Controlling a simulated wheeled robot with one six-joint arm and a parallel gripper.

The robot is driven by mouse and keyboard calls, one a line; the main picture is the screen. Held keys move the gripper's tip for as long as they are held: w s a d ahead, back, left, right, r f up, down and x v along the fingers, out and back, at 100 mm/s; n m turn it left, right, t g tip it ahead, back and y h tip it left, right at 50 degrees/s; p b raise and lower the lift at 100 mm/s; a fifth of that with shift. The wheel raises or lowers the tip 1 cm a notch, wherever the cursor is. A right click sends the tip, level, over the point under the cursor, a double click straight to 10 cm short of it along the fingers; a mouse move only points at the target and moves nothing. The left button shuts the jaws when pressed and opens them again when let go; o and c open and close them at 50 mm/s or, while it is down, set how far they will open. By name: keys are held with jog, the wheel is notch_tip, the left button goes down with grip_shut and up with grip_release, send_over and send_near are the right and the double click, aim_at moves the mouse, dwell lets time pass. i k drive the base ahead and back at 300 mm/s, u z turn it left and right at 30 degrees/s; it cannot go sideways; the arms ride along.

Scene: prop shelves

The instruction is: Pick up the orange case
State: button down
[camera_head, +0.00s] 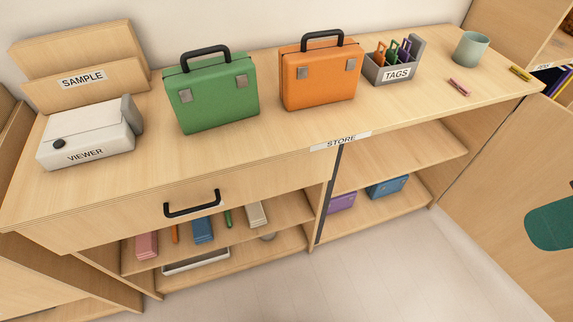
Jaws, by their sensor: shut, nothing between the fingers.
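The orange case (319,80) stands upright on the wooden counter top, a little right of the middle, with its black handle (322,38) raised on top. Two grey latches show on its front face. The green case (217,96), of the same kind, stands to its left with a gap between them. The whole front of the orange case is unobstructed. My gripper is not in view.
A grey TAGS box (394,74) stands close to the orange case's right. A grey-green cup (471,49), small pink (459,87) and yellow (520,73) items lie farther right. A white VIEWER box (88,134) and SAMPLE holder (82,81) are left. The counter before the orange case is clear.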

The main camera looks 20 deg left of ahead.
aim_at(318, 73)
jog(key=k, duration=0.7)
jog(key=u, duration=1)
jog(key=i, duration=0.5)
jog(key=z, duration=0.05)
